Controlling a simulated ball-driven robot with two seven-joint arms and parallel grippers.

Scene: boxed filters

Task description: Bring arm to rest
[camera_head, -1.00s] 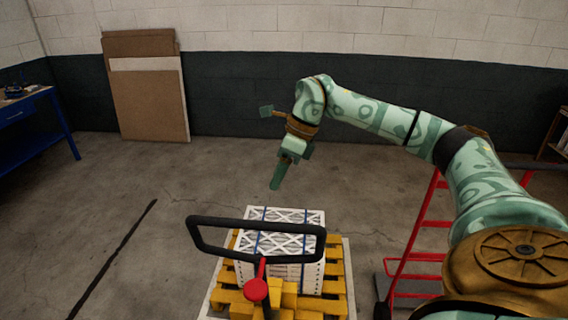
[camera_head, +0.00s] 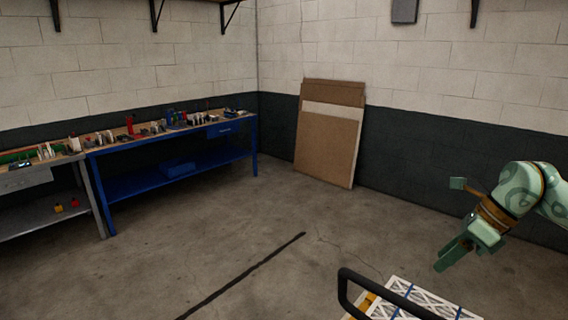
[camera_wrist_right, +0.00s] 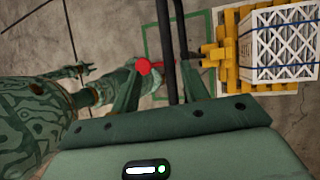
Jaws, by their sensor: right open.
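My right gripper (camera_head: 452,258) is at the right of the head view, pointing down to the left. It is open and empty, above and beside the boxed filters (camera_head: 425,298). Its spread fingers (camera_wrist_right: 160,85) show in the right wrist view with nothing held between them. The filters sit strapped on a yellow pallet, which shows more fully in the wrist view (camera_wrist_right: 228,52). Green patterned parts of my own body lie at the left of the wrist view. A small dark end there may be my left gripper, but its jaws are unclear. The head view shows no left arm.
A black pallet-jack handle (camera_head: 345,290) rises beside the filters and crosses the wrist view behind the fingers. A blue workbench (camera_head: 180,180) with tools stands along the left wall. Cardboard sheets (camera_head: 328,145) lean at the back.

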